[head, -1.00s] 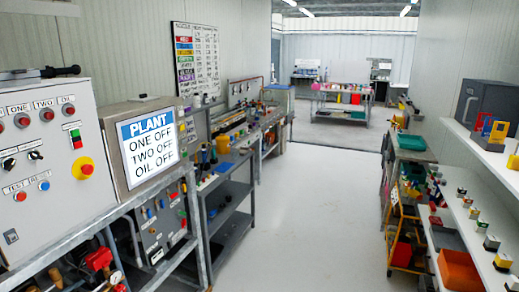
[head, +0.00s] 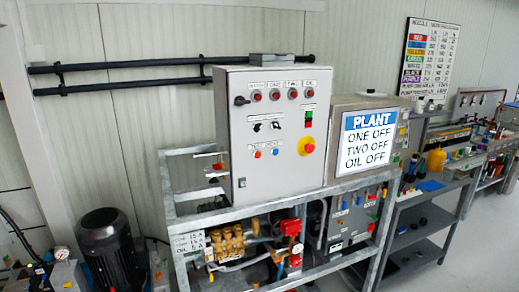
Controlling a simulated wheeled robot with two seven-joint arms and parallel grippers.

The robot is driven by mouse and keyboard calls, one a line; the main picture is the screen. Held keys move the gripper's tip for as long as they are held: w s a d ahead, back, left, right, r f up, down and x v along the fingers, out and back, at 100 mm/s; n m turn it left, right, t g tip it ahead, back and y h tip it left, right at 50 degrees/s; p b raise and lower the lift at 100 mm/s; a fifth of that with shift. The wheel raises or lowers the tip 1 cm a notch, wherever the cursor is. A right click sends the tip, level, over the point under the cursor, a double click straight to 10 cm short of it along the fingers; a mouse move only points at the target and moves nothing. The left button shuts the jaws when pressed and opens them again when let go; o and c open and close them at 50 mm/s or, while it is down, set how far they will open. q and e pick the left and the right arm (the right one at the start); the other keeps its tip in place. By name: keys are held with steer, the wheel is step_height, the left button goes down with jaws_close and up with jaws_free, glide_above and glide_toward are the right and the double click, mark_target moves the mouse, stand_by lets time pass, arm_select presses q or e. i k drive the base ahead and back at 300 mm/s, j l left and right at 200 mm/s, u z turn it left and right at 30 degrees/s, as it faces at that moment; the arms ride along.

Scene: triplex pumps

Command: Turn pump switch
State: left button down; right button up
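The grey control cabinet (head: 275,175) stands on a metal frame in the middle of the head view. A row of red lamps runs along its top, with labels above that are hard to read. Two black rotary switches, a left one (head: 257,127) and a right one (head: 276,125), sit below the lamps. A larger black rotary handle (head: 241,100) is at the upper left. A red-and-yellow emergency stop (head: 306,146) is at the right. The plant screen (head: 368,140) beside the cabinet reads ONE OFF, TWO OFF, OIL OFF. Neither of my grippers is in view.
A brass pump (head: 230,242) with red fittings sits inside the frame (head: 185,222). A black motor (head: 108,250) stands on the left. A shelf bench (head: 425,222) and a wall chart (head: 430,57) are on the right. Clear floor shows at the lower right.

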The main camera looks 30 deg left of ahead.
mark_target(257, 128)
steer(key=j+u, duration=0.1)
steer(key=u, duration=0.75)
